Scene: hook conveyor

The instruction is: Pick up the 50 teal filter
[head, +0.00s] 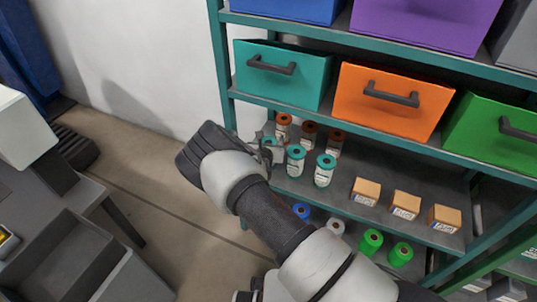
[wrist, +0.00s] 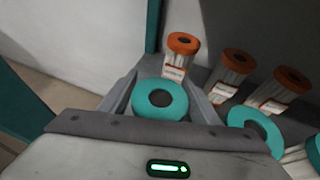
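Teal-capped filters with white bodies stand in the front row at the left of the shelf. Two are clear in the head view, a middle one (head: 296,160) and a right one (head: 325,170). A third teal filter (wrist: 160,98) lies between the fingers of my gripper (wrist: 162,88) in the wrist view, one finger close on each side of its cap. Its body is hidden, and I cannot tell whether the fingers touch it. In the head view my gripper (head: 264,150) mostly covers this filter, which lines up with the row. Label numbers are too small to read.
Orange-capped filters (wrist: 180,52) stand just behind. Small orange boxes (head: 405,205) stand to the right on the same shelf (head: 385,165). A teal bin (head: 283,73) and an orange bin (head: 388,100) sit above. A green post (head: 222,70) is close on the left.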

